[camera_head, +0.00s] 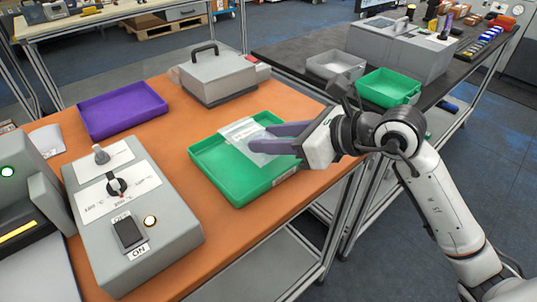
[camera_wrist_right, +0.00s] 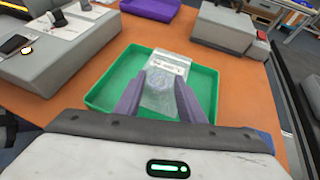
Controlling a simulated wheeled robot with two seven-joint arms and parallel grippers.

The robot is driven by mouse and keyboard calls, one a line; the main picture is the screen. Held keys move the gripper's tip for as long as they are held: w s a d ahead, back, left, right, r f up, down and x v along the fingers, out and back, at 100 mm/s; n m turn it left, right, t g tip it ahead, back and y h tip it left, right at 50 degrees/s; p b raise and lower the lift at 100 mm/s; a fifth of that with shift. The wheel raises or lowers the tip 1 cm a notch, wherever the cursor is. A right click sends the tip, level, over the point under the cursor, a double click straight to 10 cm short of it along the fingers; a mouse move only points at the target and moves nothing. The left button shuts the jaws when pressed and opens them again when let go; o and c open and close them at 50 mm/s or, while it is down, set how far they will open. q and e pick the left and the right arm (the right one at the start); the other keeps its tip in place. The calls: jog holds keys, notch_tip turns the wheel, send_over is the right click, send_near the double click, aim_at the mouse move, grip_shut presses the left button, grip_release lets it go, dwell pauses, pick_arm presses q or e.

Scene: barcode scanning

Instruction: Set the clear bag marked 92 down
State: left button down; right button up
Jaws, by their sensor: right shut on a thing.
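The clear bag (camera_head: 247,136) has a white label at its far end; the number on it is too small to read. The bag also shows in the right wrist view (camera_wrist_right: 165,78). My right gripper (camera_head: 270,138) is shut on the bag, with its purple-grey fingers on the bag's near part. The gripper also shows in the right wrist view (camera_wrist_right: 160,95). The bag is over the green tray (camera_head: 224,187) on the orange table; I cannot tell whether it touches the tray floor. My left gripper is not in view.
A purple tray (camera_head: 122,108) and a grey case with a handle (camera_head: 217,77) stand behind on the orange table (camera_head: 180,165). A grey switch box (camera_head: 133,215) is at the left. A second green tray (camera_head: 388,86) is on the dark table at right.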

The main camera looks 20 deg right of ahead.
aim_at(273, 167)
jog(key=shift+f, duration=2.15)
jog(key=o, duration=1.1)
jog(key=shift+f, duration=0.1)
jog(key=shift+o, duration=0.2)
jog(key=shift+s+d+r, duration=0.15)
jog(key=shift+r, duration=0.05)
jog(key=b+v, duration=0.1)
jog(key=v, duration=1)
jog(key=shift+s+d+r, duration=0.1)
jog(key=shift+s+r, duration=0.05)
jog(key=shift+s, duration=0.05)
